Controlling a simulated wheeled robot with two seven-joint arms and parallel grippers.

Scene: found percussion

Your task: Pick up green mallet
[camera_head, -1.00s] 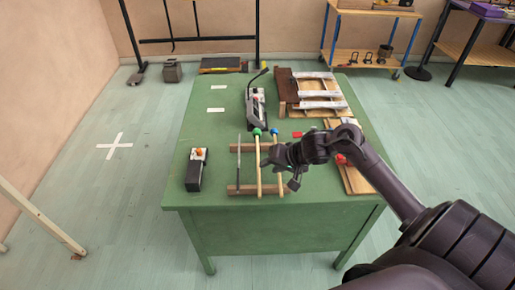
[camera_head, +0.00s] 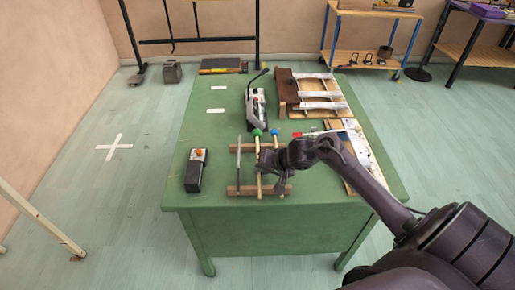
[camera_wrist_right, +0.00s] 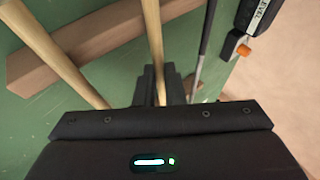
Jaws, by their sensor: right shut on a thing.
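The green mallet has a green head (camera_head: 257,131) and a pale wooden handle (camera_head: 258,187). It lies lengthwise across two wooden bars on the green table. My right gripper (camera_head: 263,160) is at the middle of its handle. In the right wrist view the handle (camera_wrist_right: 153,35) runs between the fingers of my right gripper (camera_wrist_right: 161,88), which are shut on it. A blue-headed mallet (camera_head: 275,132) lies just to the right, partly hidden under my gripper. A thin metal rod (camera_head: 239,148) lies to the left. My left gripper is out of view.
The wooden bars (camera_head: 236,190) support the sticks. A black box with an orange knob (camera_head: 194,172) stands at left. A grey pedal-like device (camera_head: 256,104) and a wooden frame with metal bars (camera_head: 318,95) stand behind. The table's left part (camera_head: 205,125) is mostly clear.

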